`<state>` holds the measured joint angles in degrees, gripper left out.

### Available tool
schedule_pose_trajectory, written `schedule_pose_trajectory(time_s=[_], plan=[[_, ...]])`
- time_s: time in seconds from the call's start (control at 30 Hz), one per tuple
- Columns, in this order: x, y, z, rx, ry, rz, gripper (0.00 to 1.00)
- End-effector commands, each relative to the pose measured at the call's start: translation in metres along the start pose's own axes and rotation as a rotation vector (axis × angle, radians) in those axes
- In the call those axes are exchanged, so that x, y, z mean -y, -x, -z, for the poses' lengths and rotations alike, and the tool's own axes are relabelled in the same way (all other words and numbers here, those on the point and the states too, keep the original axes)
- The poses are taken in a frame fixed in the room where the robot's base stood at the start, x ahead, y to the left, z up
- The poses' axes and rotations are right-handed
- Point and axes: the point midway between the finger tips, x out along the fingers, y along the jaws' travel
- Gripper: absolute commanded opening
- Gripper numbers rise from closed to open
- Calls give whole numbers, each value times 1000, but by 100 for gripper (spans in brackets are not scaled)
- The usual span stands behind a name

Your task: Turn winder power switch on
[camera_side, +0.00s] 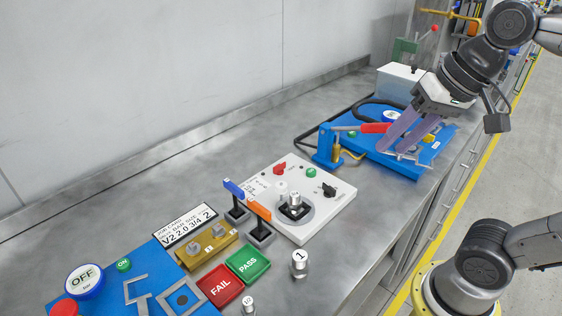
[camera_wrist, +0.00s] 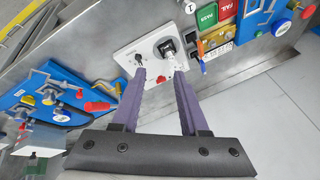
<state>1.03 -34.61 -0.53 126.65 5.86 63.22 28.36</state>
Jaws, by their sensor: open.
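Which control is the winder power switch cannot be read. My gripper (camera_side: 393,150) is open and empty, its purple fingers pointing down over the blue station at the right, apart from the white panel. In the wrist view, the panel (camera_wrist: 150,45) lies beyond the fingertips (camera_wrist: 160,72), with the black knob (camera_wrist: 138,58) near the left finger.
The blue station (camera_side: 363,158) has a red-handled lever (camera_side: 375,128) and a black hose. Orange and blue upright handles (camera_side: 259,211) stand left of the panel. Green PASS (camera_side: 248,263) and red FAIL (camera_side: 220,286) pads lie in front. A wall runs behind the bench.

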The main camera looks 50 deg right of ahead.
Motion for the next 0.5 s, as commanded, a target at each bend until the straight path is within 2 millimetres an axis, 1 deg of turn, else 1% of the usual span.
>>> schedule_pose_trajectory(time_s=[0.03, 0.13, 0.27, 0.37, 0.5], plan=[[11, 4, 15, 21, -69, 1, 44], [30, 8, 41, 65, -211, -1, 44], [53, 4, 83, 129, -396, -14, 44], [68, -6, 115, 179, -529, -31, 44], [81, -31, 160, 248, -693, -60, 44]])
